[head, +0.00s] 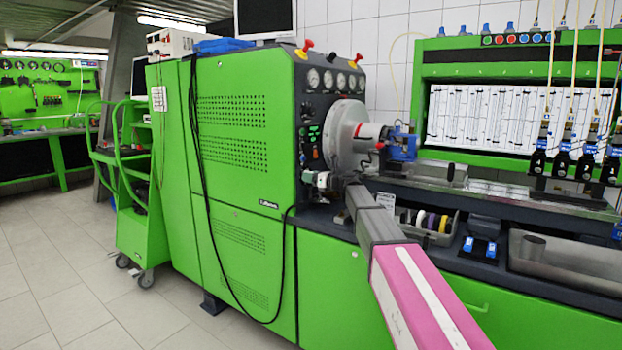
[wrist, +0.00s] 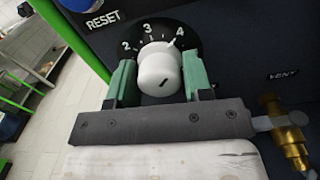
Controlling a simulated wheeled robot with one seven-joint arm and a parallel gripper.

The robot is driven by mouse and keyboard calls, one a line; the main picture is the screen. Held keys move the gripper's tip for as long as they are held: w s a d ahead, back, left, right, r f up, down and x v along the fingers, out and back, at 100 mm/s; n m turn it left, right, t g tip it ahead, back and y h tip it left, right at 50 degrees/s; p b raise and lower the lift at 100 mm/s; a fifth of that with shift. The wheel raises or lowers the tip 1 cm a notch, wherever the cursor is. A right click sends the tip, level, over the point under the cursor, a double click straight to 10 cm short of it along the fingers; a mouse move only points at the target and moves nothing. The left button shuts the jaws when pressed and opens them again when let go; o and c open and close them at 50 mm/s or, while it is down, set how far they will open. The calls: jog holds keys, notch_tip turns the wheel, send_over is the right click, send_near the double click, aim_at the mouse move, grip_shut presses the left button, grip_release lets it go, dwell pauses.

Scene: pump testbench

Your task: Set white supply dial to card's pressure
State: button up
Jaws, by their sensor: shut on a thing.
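The white dial (wrist: 157,66) is in the middle of the wrist view, on a black scale plate (wrist: 183,33) marked 2, 3 and 4. A dark line shows low on the dial's face, and a thin white line lies between 3 and 4, close to 4. My gripper (wrist: 160,75) has a green finger on each side of the dial and is shut on it. In the head view my gripper (head: 324,181) is at the dark panel's lower part, where the dial is too small to read. A small white card (head: 159,99) hangs at the green cabinet's left; its writing is not legible.
The RESET label (wrist: 103,20) is above left of the dial, under a blue button. The VENT label (wrist: 283,74) and a brass fitting (wrist: 288,130) are close on the right. Gauges (head: 330,78) and a grey round housing (head: 347,132) stand above and beside my gripper.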

jog(key=shift+s+f+m, duration=0.1)
jog(key=shift+f+m, duration=0.05)
jog(key=shift+m, duration=0.15)
jog(key=o, duration=0.8)
jog(key=shift+d, duration=0.1)
jog(key=v, duration=1)
jog(key=shift+s+d, duration=0.15)
jog(key=shift+d, duration=0.2)
jog(key=shift+s, duration=0.1)
